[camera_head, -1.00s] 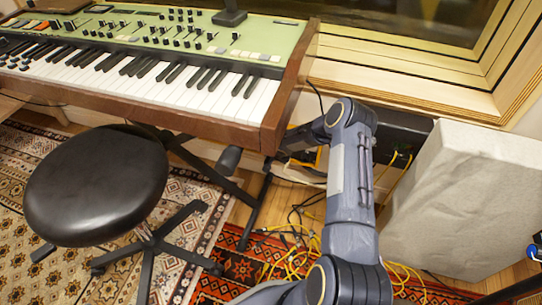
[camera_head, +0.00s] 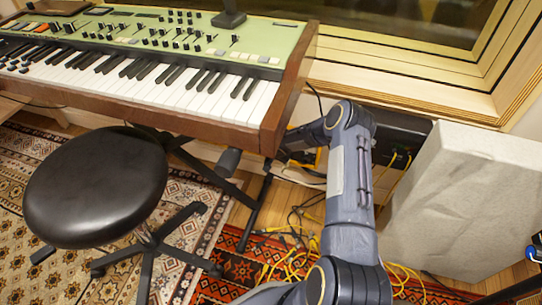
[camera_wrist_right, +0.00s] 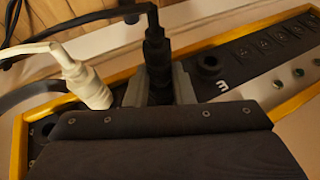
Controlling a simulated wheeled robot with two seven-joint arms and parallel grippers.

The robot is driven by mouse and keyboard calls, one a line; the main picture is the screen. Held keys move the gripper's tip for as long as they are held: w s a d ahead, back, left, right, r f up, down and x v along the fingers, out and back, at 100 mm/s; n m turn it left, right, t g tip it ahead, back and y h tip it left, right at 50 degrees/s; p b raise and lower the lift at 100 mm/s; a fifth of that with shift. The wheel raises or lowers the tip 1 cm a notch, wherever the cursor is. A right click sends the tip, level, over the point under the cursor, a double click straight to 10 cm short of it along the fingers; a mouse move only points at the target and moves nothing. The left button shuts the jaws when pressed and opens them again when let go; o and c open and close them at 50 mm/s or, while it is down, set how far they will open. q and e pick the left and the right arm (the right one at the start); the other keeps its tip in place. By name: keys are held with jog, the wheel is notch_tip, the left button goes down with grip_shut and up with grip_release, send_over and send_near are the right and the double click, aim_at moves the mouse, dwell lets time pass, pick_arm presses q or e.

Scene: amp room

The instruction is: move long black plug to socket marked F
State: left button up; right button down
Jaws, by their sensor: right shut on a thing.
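In the right wrist view, the long black plug (camera_wrist_right: 154,48) stands upright between the fingers of my right gripper (camera_wrist_right: 160,86), which is shut on it. A black cable bends away from its top to the left. Its lower end is hidden behind the gripper, so I cannot tell whether it sits in a socket. The yellow-edged socket strip (camera_wrist_right: 237,58) runs under the gripper. An empty round socket (camera_wrist_right: 209,66) is just right of the plug, with a mark like a sideways E beside it. I cannot make out an F. My left gripper is not in view.
A white plug (camera_wrist_right: 88,84) stands close left of the gripper. Switches or buttons (camera_wrist_right: 298,72) line the strip's right part. In the head view, a keyboard (camera_head: 200,100), a black stool (camera_head: 95,185) and a pale grey panel (camera_head: 465,200) flank my right arm. Yellow cables (camera_head: 290,262) lie on the floor.

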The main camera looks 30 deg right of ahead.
jog(key=shift+d, duration=0.1)
jog(key=c, duration=1.2)
grip_release()
jog(key=shift+o, duration=0.2)
